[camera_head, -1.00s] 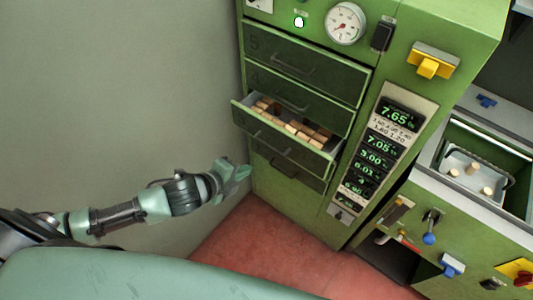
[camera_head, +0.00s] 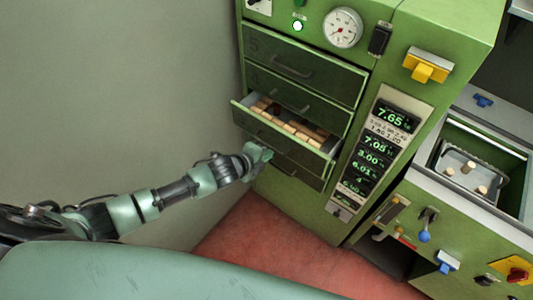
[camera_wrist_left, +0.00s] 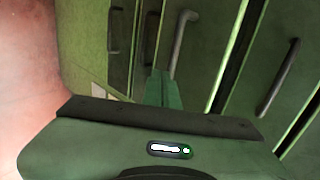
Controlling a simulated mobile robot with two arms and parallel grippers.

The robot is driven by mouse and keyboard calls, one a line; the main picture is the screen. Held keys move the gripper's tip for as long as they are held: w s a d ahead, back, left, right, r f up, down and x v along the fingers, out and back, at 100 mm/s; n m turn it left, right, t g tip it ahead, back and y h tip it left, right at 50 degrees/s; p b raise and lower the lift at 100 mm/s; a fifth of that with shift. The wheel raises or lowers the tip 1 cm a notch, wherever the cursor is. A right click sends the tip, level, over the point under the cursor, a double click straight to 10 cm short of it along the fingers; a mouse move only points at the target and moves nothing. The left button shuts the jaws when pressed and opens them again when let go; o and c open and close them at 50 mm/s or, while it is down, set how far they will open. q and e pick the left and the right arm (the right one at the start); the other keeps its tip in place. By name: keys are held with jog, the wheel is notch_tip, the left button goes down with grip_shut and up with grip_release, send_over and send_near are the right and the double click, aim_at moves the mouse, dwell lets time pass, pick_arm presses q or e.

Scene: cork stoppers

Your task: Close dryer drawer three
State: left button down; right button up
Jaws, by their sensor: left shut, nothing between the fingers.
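Dryer drawer three (camera_head: 290,138) stands pulled out from the green dryer cabinet in the head view, with several cork stoppers (camera_head: 300,128) inside. The drawers above it, numbered 5 and 4, are shut. My left gripper (camera_head: 262,153) is at the front left of the open drawer, just below its rim. Its fingers are shut with nothing between them. In the left wrist view the closed fingertips (camera_wrist_left: 162,90) point at the drawer fronts, close to a grey bar handle (camera_wrist_left: 178,45). I cannot tell whether they touch the drawer. My right gripper is not in view.
A wall stands close on the left of the cabinet. A digital display panel (camera_head: 372,150) is right of the drawers. A counter at the right holds a metal basket with stoppers (camera_head: 466,170). The red floor (camera_head: 250,235) below is clear.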

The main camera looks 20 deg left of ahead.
aim_at(280, 137)
pick_arm(q)
jog(key=w+d+b, duration=0.1)
jog(key=w, duration=0.1)
jog(key=w+d+b, duration=0.1)
jog(key=w, duration=0.2)
jog(key=w+d+b, duration=0.1)
jog(key=w, duration=0.2)
jog(key=shift+w+f, duration=0.1)
jog(key=shift+w, duration=0.15)
jog(key=shift+r, duration=0.3)
